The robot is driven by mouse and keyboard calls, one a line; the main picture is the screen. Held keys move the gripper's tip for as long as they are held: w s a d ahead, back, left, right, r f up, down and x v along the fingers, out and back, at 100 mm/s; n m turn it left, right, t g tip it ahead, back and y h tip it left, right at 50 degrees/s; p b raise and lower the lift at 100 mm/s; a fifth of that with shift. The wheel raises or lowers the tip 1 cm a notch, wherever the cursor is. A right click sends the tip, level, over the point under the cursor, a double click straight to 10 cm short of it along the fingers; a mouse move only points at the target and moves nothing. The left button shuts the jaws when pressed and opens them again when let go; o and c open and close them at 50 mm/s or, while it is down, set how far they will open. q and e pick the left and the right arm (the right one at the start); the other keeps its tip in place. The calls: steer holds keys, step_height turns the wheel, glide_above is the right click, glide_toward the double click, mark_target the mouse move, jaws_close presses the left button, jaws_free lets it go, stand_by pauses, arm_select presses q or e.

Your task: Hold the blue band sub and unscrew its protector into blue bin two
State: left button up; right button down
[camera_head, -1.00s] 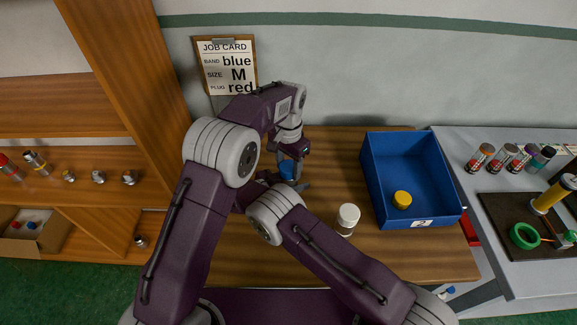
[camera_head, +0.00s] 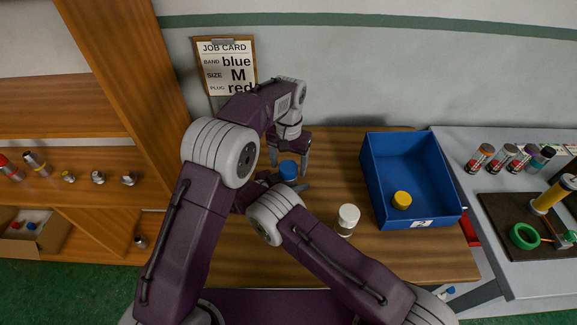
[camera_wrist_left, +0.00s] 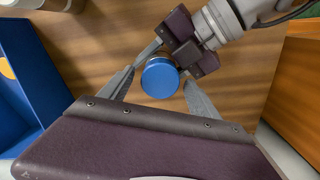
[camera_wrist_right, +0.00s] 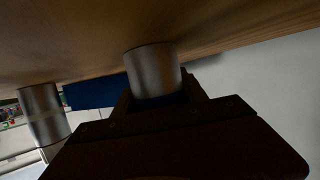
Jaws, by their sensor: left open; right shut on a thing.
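The blue-topped sub (camera_head: 288,171) stands upright on the table, left of the blue bin. In the left wrist view its round blue cap (camera_wrist_left: 160,78) is seen from above. Its silver body (camera_wrist_right: 153,70) shows in the right wrist view. My right gripper (camera_head: 290,185) is shut on the sub's body from the side. My left gripper (camera_head: 288,164) is open, pointing down, its fingers apart on either side of the cap; in the left wrist view I see gaps beside the cap. Blue bin two (camera_head: 376,185), labelled 2, holds a yellow cap (camera_head: 402,200).
A white-capped cylinder (camera_head: 348,218) stands between my right arm and the bin. A grey bench (camera_head: 490,200) at right carries several banded cylinders and a dark mat. Wooden shelves (camera_head: 70,150) stand at left. A job card (camera_head: 228,65) on the wall reads blue, M, red.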

arm_select(q)
step_height(320, 180, up, 3)
steer(key=shift+r, duration=0.2)
steer(key=shift+c, duration=0.5)
steer(key=m, duration=0.4)
steer(key=shift+s+a+r, duration=0.1)
steer(key=shift+s, duration=0.1)
steer(key=m, duration=0.2)
steer(key=shift+s+r+m, duration=0.1)
steer(key=shift+r+m, duration=0.15)
steer(key=shift+m, duration=0.05)
steer(key=m, duration=0.2)
steer(key=r+m, duration=0.1)
steer(key=m, duration=0.3)
steer(key=shift+r, duration=0.35)
steer(key=shift+r+m, duration=0.35)
steer(key=shift+m, duration=0.15)
steer(key=shift+w+r, duration=0.2)
steer(key=shift+w, duration=0.05)
step_height(320, 180, down, 8)
steer(key=shift+f, duration=0.1)
steer(key=c, duration=1.5)
steer(key=shift+o, duration=0.2)
steer(key=n, duration=0.7)
steer(key=shift+n, duration=0.4)
steer(key=n, duration=0.5)
steer(key=shift+n, duration=0.4)
